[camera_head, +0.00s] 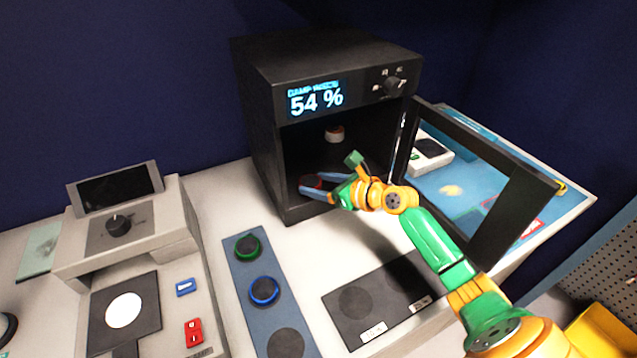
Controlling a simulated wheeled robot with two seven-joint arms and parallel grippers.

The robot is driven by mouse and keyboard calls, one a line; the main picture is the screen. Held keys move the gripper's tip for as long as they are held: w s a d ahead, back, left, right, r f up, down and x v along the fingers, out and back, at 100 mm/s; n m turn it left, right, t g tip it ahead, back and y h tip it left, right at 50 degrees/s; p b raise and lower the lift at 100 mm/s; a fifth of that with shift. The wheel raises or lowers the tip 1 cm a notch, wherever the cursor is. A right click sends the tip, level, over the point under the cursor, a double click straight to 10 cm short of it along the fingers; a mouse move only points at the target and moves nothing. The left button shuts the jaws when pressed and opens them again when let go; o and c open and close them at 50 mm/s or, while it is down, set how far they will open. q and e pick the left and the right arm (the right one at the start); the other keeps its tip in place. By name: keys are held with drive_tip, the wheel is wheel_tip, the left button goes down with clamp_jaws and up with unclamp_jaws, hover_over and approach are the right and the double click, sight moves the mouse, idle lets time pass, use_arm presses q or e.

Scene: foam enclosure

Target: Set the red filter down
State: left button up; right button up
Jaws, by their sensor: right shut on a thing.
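The red filter (311,182) is a small red-rimmed disc inside the open black cabinet (330,67), low near the front left of its opening. My right gripper (314,184) reaches into the cabinet from the right with its fingers around the filter, shut on it. Whether the filter touches the cabinet floor is hard to tell. A blue holder strip (253,308) on the bench carries a green-ringed filter (247,247) and a blue-ringed filter (264,291), with a dark empty round spot below them. My left gripper is not in view.
The cabinet's display reads 54 %. Its windowed door (527,205) stands open to the right, close to my right arm. A small white-and-brown object (334,133) shows in the cabinet. A dark two-spot pad (385,302) lies in front. A grey instrument (185,235) stands left.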

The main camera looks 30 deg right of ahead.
drive_tip(key=shift+f, duration=0.4)
drive_tip(key=o, duration=1.4)
drive_tip(key=v, duration=0.7)
drive_tip(key=shift+s+f, duration=0.1)
drive_tip(key=shift+s, duration=0.05)
